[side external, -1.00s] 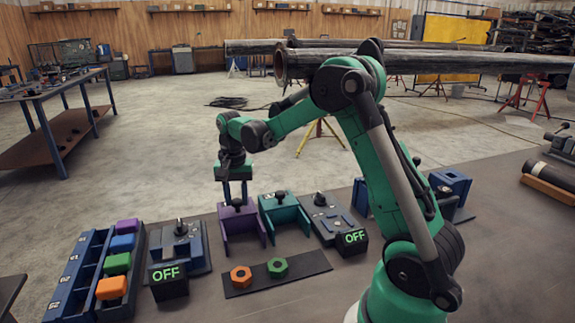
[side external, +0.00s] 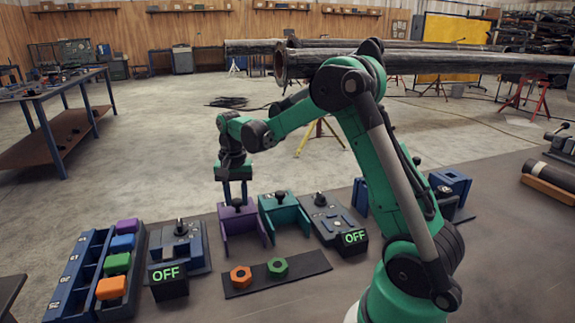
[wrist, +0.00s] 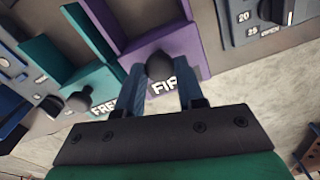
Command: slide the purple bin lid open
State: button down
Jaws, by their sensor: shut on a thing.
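The purple bin (side external: 256,226) stands on the table left of the teal bin (side external: 283,209). Its purple lid (wrist: 192,48) lies at the bin's far end, with part of its white lettering hidden. The space between the bin's side walls on the near side looks uncovered. A dark round knob (wrist: 160,66) stands on the lid. My gripper (side external: 237,203) points down over this lid. Its two blue fingers (wrist: 158,83) are shut on the knob, one on each side, in the wrist view.
The teal bin, with its own dark knob, is close beside the purple one. Panels with switches (side external: 180,248) and "OFF" displays (side external: 168,279) flank the bins. A dark strip with orange and green nuts (side external: 277,268) lies in front. Coloured blocks (side external: 117,262) sit at left.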

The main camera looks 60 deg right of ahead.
jog(key=s+a, duration=0.4)
jog(key=shift+s, duration=0.15)
jog(key=c, duration=0.5)
grip_release()
jog(key=shift+a, duration=0.1)
jog(key=shift+c, duration=0.2)
jog(key=shift+r, duration=2.8)
notch_tip(320, 180, up, 5)
jog(key=shift+r, duration=0.1)
